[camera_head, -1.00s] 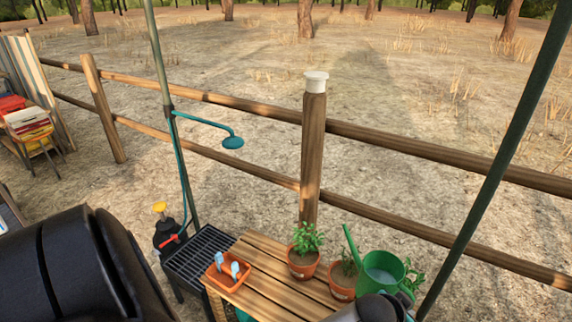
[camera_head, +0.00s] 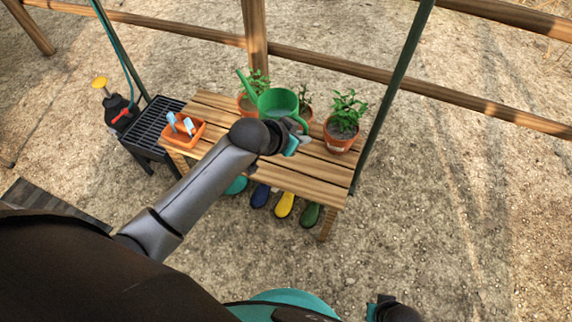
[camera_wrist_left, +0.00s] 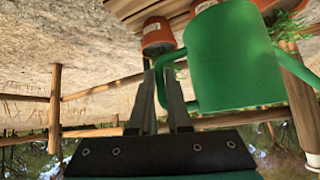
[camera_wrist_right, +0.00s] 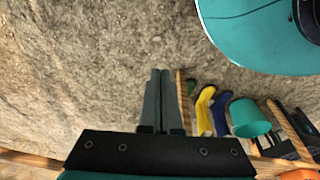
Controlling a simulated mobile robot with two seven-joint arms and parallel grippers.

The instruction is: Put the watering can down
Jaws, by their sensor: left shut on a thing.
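The green watering can (camera_head: 279,103) is over the back of the slatted wooden table (camera_head: 308,184), its spout toward the upper left. My left gripper (camera_head: 297,142) is at the can's near side. In the left wrist view, its fingers (camera_wrist_left: 160,92) are shut on the can's handle beside the large green body (camera_wrist_left: 235,60). I cannot tell whether the can's base touches the table. My right gripper (camera_head: 374,308) is low in front of the table, away from the can. In the right wrist view, its fingers (camera_wrist_right: 161,98) are together and empty.
Potted plants stand left (camera_head: 246,104), behind and right (camera_head: 341,136) of the can. An orange tray (camera_head: 184,134) with blue-handled tools is at the table's left end. Boots (camera_head: 285,204) sit beneath. A green pole (camera_head: 393,95) rises at the right. The table's front slats are clear.

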